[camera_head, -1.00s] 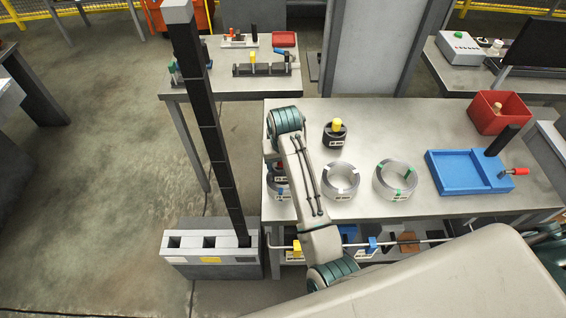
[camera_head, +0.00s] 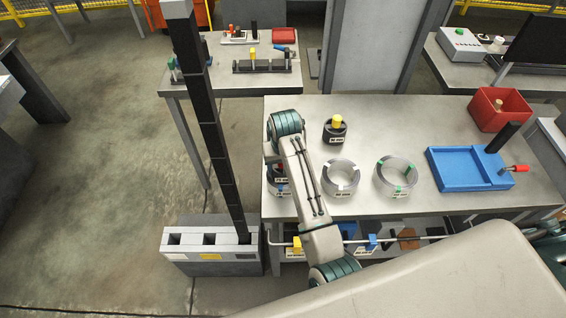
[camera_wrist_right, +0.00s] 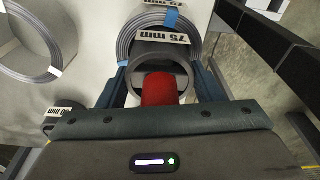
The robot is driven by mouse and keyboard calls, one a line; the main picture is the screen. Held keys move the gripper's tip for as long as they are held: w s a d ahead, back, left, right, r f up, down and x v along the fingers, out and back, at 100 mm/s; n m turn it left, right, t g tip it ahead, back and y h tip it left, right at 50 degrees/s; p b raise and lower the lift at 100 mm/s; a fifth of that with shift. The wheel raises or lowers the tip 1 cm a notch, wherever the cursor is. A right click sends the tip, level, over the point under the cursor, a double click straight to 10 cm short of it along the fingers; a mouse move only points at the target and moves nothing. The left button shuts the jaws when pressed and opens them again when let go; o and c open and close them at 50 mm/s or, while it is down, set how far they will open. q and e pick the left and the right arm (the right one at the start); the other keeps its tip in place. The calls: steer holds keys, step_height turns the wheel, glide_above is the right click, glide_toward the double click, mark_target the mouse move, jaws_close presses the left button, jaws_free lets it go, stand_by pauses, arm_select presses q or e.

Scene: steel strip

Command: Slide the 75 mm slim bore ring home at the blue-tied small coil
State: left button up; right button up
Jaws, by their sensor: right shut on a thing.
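The blue-tied small coil (camera_wrist_right: 151,22) is a grey wire ring at the top of the right wrist view; a blue tie (camera_wrist_right: 171,17) shows on it. In the head view it is mostly hidden behind my right arm. A 75 mm label (camera_wrist_right: 163,37) shows there. How deep the ring sits in the coil cannot be told. My right gripper (camera_wrist_right: 162,76) is shut on the ring, one finger each side. My left gripper is not in view.
Right of my arm stand a white-tied coil (camera_head: 341,178), a green-tied coil (camera_head: 396,177) and a dark ring with a yellow knob (camera_head: 336,132). A blue tray (camera_head: 460,171) and a red bin (camera_head: 483,112) are further right. The bench front is clear between them.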

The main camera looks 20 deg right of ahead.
steer(key=shift+f, duration=0.9)
steer(key=o, duration=1.1)
steer(key=shift+o, duration=0.2)
